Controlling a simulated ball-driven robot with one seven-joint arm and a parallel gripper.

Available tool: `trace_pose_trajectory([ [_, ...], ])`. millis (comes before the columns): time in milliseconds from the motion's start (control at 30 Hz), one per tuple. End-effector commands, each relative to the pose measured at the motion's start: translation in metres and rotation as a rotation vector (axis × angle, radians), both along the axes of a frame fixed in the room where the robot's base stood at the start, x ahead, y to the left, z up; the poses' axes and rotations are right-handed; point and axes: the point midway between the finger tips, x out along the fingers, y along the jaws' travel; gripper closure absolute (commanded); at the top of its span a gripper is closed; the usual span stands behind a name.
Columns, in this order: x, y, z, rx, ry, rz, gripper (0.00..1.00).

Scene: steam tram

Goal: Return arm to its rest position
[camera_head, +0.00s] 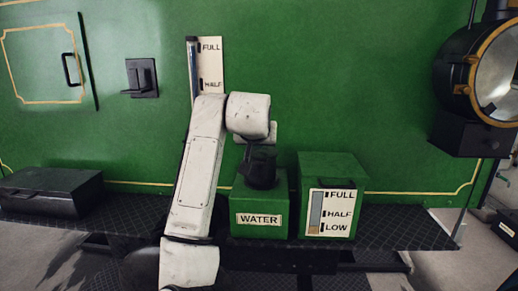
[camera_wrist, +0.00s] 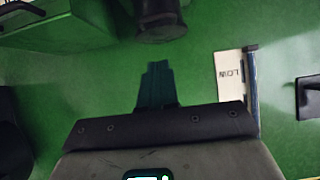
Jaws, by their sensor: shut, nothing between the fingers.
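My white arm rises from the bottom of the head view and bends at its top toward the green wall. The wrist hangs in front of the wall, above the green WATER box (camera_head: 259,217). In the wrist view my gripper (camera_wrist: 157,68) is shut and empty, and its fingers appear apart from everything. In the head view the gripper is mostly hidden by the wrist. A dark round vessel (camera_head: 262,168) stands on the WATER box just below the wrist. It also appears at the top edge of the wrist view (camera_wrist: 160,20).
A tall gauge (camera_head: 211,70) is on the wall behind the arm. A green box with a gauge label (camera_head: 329,212) stands right of the WATER box. A black case (camera_head: 50,193) lies left, a black bracket (camera_head: 141,78) is on the wall, and a lamp (camera_head: 480,75) hangs right.

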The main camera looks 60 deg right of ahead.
Motion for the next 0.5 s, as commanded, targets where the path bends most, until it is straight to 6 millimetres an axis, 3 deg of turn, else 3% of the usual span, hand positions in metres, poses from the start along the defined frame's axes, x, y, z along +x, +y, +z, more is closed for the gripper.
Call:
trace_pose_trajectory([
  [200, -0.01, 0.023, 0.017, 0.0, 0.0, 0.0, 1.0],
  [500, -0.012, 0.029, 0.022, 0.001, 0.001, 0.001, 1.0],
])
